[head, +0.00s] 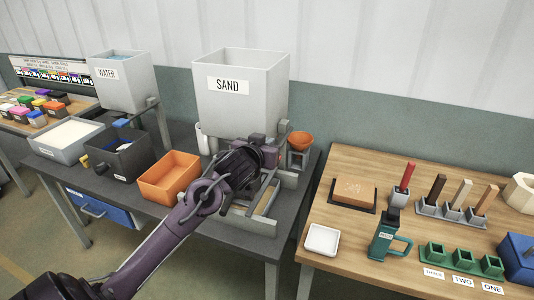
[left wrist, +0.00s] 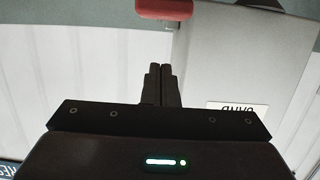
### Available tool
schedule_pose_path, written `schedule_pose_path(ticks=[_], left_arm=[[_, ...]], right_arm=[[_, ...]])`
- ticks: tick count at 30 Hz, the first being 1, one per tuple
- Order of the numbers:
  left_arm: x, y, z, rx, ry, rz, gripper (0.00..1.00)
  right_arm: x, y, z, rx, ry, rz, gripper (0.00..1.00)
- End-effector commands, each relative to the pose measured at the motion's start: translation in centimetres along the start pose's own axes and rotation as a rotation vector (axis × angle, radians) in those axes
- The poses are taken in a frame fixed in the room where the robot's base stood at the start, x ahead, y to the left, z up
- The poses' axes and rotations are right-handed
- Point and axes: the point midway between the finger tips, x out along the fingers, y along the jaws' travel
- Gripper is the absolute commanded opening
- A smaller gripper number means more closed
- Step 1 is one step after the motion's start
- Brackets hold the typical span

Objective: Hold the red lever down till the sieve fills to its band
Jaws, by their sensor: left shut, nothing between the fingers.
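The grey sand hopper (head: 265,110) stands on the dark table, with a "SAND" label on its front. My left gripper (head: 268,150) is at the hopper's lower front. In the left wrist view its fingers (left wrist: 162,72) are shut together and empty. A red rounded end, likely the red lever (left wrist: 165,9), shows at the top of that view, apart from the fingertips. The lever is hidden behind my arm in the head view. A grey frame (head: 248,222) stands below the hopper, partly covered by my arm. I cannot make out the sieve, its band or its fill.
An orange bin (head: 170,178), a dark bin (head: 118,154) and the water hopper (head: 124,85) are to the left. An orange funnel (head: 300,140) stands right of the sand hopper. The wooden table (head: 330,268) at right holds a brick, a teal tool and several moulds.

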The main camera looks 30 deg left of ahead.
Motion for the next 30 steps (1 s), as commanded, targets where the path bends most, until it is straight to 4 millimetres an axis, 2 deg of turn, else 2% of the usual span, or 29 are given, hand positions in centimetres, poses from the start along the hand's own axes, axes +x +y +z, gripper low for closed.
schedule_pose_path(ticks=[3, 9, 21, 25, 30], left_arm=[[0.4, 0.0, 2.0, 0.003, -0.006, 0.000, 0.00], [0.8, 0.0, 3.6, 0.000, -0.002, 0.000, 0.00], [0.9, 0.0, 4.0, 0.000, 0.000, 0.001, 0.00], [1.1, 0.1, 4.9, -0.001, 0.016, 0.003, 0.00], [1.4, 0.1, 6.7, -0.002, 0.073, 0.004, 0.00]], right_arm=[[-0.5, -0.2, -0.1, 0.001, 0.001, -0.002, 0.36], [-0.8, -0.3, -0.2, 0.000, 0.001, -0.003, 0.36], [-0.7, -0.3, -0.2, -0.001, 0.002, -0.003, 0.36], [0.5, -0.3, -0.1, -0.001, 0.002, -0.003, 0.36], [3.7, -0.3, 0.2, -0.001, 0.002, -0.003, 0.36]])
